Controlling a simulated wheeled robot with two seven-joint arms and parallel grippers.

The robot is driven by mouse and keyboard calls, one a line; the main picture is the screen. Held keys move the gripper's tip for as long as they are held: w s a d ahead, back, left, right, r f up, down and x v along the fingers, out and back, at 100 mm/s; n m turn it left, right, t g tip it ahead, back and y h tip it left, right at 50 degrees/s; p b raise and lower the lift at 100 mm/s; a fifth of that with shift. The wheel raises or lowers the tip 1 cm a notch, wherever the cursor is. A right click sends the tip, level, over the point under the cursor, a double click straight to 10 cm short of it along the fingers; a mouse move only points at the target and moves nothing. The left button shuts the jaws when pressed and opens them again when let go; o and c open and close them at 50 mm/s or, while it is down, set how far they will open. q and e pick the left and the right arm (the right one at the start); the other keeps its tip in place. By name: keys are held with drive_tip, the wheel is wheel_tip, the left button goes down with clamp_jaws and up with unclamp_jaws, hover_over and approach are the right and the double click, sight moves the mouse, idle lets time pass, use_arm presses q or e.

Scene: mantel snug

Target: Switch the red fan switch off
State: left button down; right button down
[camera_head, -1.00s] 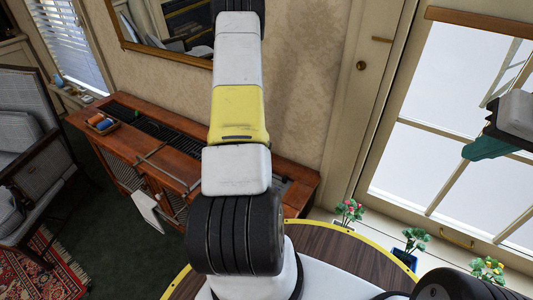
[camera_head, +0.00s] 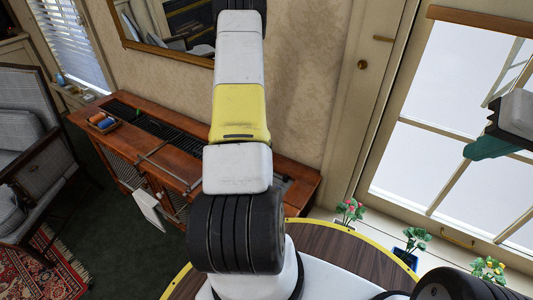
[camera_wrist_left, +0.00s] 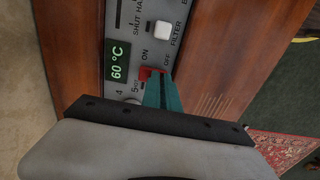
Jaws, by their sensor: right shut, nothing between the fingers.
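The red fan switch (camera_wrist_left: 149,72) sits on a grey control panel (camera_wrist_left: 128,18) in the left wrist view, beside the ON and OFF labels. My left gripper (camera_wrist_left: 161,76) has its teal fingers together, with the tips at the red switch. They hide part of it, and I cannot tell whether they touch it. In the head view my left arm crosses the middle and its gripper is hidden. My right gripper (camera_head: 492,147) is shut and empty, in front of the window at the right edge.
A green display (camera_wrist_left: 118,61) reads 60 °C, and a white FILTER switch (camera_wrist_left: 161,31) is nearby. In the head view, a wooden cabinet (camera_head: 120,148) stands along the wall. An armchair (camera_head: 38,150) is at left, and potted plants (camera_head: 412,243) are at lower right.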

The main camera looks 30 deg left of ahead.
use_arm(q)
drive_tip(key=shift+s+f, duration=0.55)
drive_tip(key=shift+s, duration=0.1)
drive_tip(key=shift+w+r, duration=0.1)
drive_tip(key=shift+w, duration=0.75)
drive_tip(key=shift+w+r, duration=0.2)
drive_tip(key=shift+r, duration=0.15)
wheel_tip(320, 180, up, 14)
drive_tip(key=shift+s, duration=0.2)
drive_tip(key=shift+r, duration=0.1)
drive_tip(key=w, duration=0.1)
drive_tip(key=w+g, duration=0.1)
drive_tip(key=shift+w+a+g, duration=0.2)
drive_tip(key=shift+w+g, duration=0.1)
